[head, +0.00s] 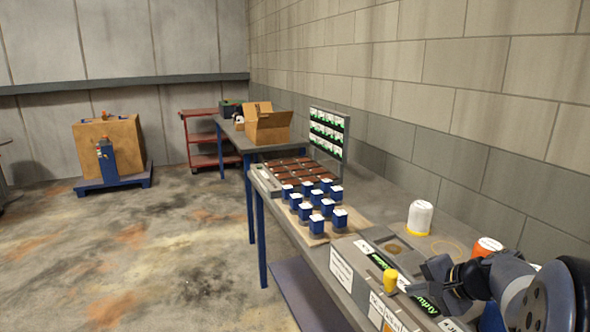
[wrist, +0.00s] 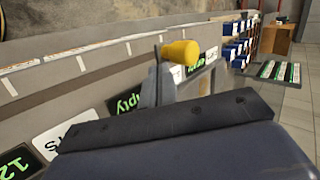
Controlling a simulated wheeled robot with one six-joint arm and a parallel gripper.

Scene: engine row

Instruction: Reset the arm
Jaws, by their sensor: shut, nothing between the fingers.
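My arm reaches in from the right edge of the head view, over the near end of the bench. My gripper (head: 424,272) is shut and empty above a grey console (head: 352,262) with labels and green-lettered displays. In the wrist view, my gripper (wrist: 158,62) shows as narrow grey fingers close together.
Blue containers with white tops (head: 316,225) stand in rows on the bench. A white spool (head: 420,218) and an orange-and-white spool (head: 487,249) stand near my arm. A block wall (head: 470,90) runs along the right. Open floor (head: 150,250) lies left of the bench.

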